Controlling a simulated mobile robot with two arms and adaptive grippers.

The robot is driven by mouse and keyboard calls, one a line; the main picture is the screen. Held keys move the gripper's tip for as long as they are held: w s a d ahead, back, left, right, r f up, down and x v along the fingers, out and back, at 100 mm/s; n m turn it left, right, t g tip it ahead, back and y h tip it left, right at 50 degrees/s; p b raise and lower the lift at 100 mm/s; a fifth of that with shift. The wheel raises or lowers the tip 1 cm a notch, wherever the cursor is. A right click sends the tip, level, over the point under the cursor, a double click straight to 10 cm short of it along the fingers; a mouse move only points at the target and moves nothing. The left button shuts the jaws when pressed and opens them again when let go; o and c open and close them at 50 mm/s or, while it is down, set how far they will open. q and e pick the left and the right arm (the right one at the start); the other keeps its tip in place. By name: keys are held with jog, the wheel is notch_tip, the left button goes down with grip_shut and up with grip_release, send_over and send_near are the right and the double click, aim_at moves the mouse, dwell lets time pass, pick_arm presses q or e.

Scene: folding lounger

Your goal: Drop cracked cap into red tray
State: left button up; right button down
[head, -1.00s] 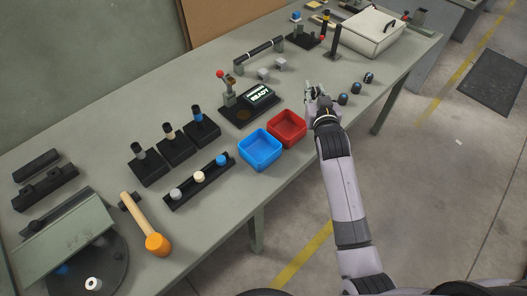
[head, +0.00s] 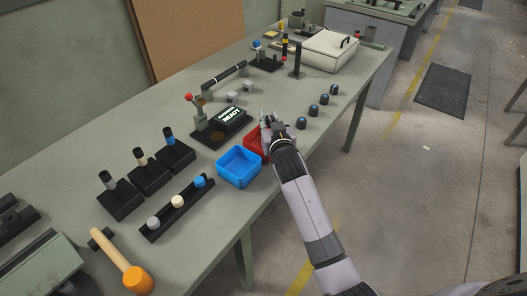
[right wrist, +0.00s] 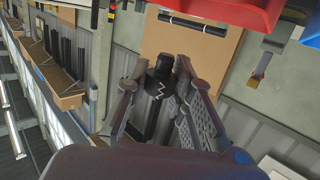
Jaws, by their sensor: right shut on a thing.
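My right gripper (head: 268,124) is over the far right part of the red tray (head: 251,141) in the head view and hides part of it. In the right wrist view, the gripper (right wrist: 160,84) is shut on a dark cap (right wrist: 158,76) with a pale zigzag crack line. The cap is held in the air between the fingertips. The red tray's edge also shows at the top of the right wrist view (right wrist: 235,12). The cap cannot be made out in the head view. My left gripper is not in view.
A blue tray (head: 238,167) stands right beside the red tray. A tester with a READY screen (head: 231,115) is behind them. Several dark caps (head: 313,111) stand in a row along the table's right edge. A mallet (head: 124,262) lies at the front left.

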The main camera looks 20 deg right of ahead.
jog(key=shift+f, duration=0.15)
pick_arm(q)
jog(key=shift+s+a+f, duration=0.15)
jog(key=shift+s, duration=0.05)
pick_arm(e)
jog(key=c, duration=1.8)
grip_release()
jog(key=o, duration=0.5)
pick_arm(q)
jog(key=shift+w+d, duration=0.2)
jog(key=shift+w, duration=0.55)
